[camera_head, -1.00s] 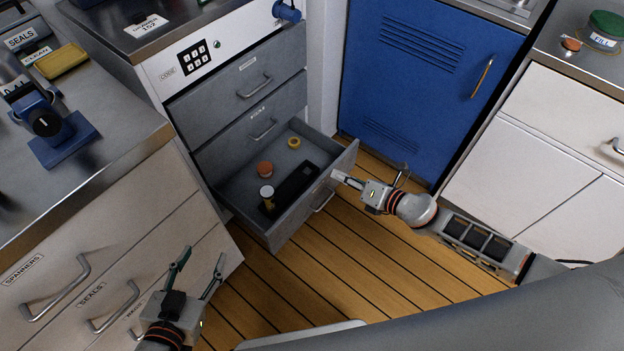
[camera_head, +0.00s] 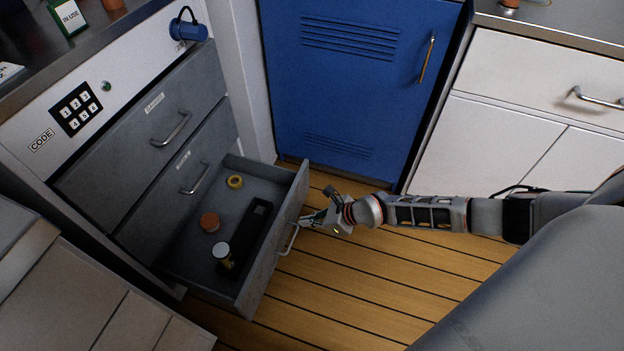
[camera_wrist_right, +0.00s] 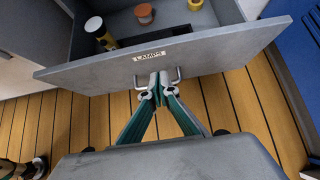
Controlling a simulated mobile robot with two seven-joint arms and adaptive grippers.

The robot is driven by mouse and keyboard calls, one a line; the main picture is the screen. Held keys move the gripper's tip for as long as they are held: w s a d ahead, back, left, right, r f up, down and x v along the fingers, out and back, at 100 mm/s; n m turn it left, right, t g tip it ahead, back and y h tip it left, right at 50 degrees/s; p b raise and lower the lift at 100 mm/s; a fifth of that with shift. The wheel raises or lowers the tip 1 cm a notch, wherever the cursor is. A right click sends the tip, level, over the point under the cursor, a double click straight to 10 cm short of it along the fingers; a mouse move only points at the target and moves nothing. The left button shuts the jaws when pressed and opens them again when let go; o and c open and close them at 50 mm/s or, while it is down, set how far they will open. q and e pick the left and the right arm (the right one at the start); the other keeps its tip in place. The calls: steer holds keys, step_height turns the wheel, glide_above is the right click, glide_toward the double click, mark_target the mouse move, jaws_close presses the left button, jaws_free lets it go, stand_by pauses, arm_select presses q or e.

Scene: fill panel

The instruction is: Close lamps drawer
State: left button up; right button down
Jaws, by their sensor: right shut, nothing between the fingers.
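The grey lamps drawer (camera_head: 272,262) is pulled well out at the bottom of the drawer unit in the head view. Its front, with a LAMPS label (camera_wrist_right: 163,56) and a metal bar handle (camera_wrist_right: 177,76), fills the top of the right wrist view. My right gripper (camera_wrist_right: 158,77) is shut and empty, its fingertips at the handle in front of the panel. I cannot tell whether they touch. It also shows in the head view (camera_head: 303,222). What looks like part of my left gripper (camera_wrist_right: 22,169) is cut off at the wrist view's lower left corner.
Inside the drawer lie a yellow ring (camera_head: 235,181), an orange round piece (camera_head: 210,222), a white-topped yellow cylinder (camera_head: 222,256) and a black tray (camera_head: 250,225). Two drawers above are shut. A blue cabinet (camera_head: 350,100) stands behind. Wooden floor (camera_head: 350,290) in front is clear.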

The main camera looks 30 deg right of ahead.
mark_target(282, 219)
steer(key=w+a, duration=0.1)
steer(key=w+a+f, duration=0.1)
steer(key=w+a+b, duration=0.1)
steer(key=w, duration=0.1)
steer(key=shift+a+f, duration=0.2)
steer(key=shift+f, duration=0.15)
arm_select(q)
steer(key=shift+w+d+r+n, duration=0.3)
steer(key=shift+w+d+r, duration=0.15)
steer(key=shift+r, duration=0.2)
arm_select(e)
steer(key=shift+w+a, duration=0.1)
steer(key=shift+w, duration=0.2)
arm_select(q)
steer(key=shift+t, duration=0.3)
arm_select(e)
steer(key=shift+w+a, duration=0.1)
